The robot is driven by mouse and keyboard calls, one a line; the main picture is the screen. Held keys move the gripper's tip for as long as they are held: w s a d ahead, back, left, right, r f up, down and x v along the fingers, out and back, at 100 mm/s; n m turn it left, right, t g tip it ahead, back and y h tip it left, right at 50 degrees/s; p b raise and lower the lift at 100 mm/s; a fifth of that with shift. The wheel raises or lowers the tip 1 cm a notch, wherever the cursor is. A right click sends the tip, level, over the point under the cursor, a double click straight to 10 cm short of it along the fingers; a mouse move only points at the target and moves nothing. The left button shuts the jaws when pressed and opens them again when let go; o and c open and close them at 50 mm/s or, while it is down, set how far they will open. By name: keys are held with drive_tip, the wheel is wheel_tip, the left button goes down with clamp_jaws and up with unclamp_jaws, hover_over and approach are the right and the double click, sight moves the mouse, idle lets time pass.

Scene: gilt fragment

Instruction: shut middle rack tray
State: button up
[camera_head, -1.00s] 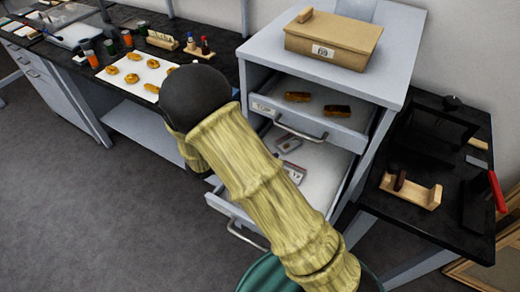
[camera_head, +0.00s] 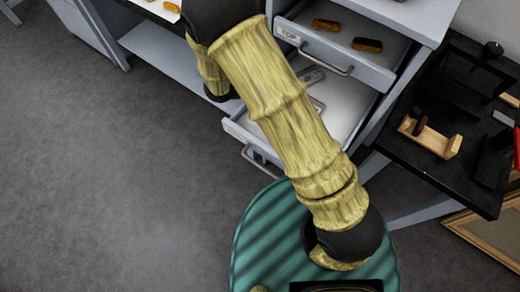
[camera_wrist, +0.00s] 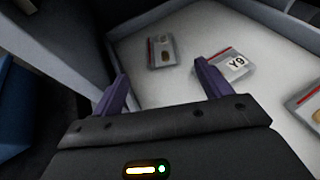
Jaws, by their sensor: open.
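The tray below the one marked TOP, which I take for the middle rack tray (camera_head: 345,92), is pulled well out of the grey rack (camera_head: 407,62). Its bar handle (camera_head: 262,163) shows low on its front, and my arm hides much of the tray. In the wrist view, the white tray floor (camera_wrist: 190,85) holds several small packets, one labelled Y9 (camera_wrist: 228,62). My gripper (camera_wrist: 162,75) is open and empty, with its two purple fingers apart over the tray's edge area. Whether it touches the tray cannot be told. In the head view, my arm hides the fingers.
The top tray (camera_head: 372,70) is also out, with two brown-gold pieces (camera_head: 367,44) in it. A black side table (camera_head: 470,180) with a wooden holder (camera_head: 430,136) stands right of the rack. Framed wood leans below it. Open grey floor (camera_head: 110,190) lies left.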

drive_tip(key=shift+a, duration=0.25)
drive_tip(key=c, duration=0.7)
drive_tip(key=shift+h, duration=0.5)
drive_tip(key=v, duration=0.3)
drive_tip(key=f+v, duration=0.1)
drive_tip(key=v, duration=0.1)
drive_tip(key=shift+a+b, duration=0.3)
drive_tip(key=shift+a, duration=0.25)
clamp_jaws()
drive_tip(key=s+a+r+n+t+h, duration=0.1)
drive_tip(key=s+a+h, duration=0.1)
drive_tip(key=s+a, duration=0.65)
drive_tip(key=s+a+f+n+t+y+b, duration=0.1)
drive_tip(key=s+a+f+t+b, duration=0.4)
drive_tip(key=s+a+f, duration=0.5)
drive_tip(key=shift+s+a+n+t+y+b, duration=0.15)
drive_tip(key=shift+a+n+t+y+b, duration=0.2)
drive_tip(key=shift+a+n+t, duration=0.65)
drive_tip(key=shift+d+f, duration=0.1)
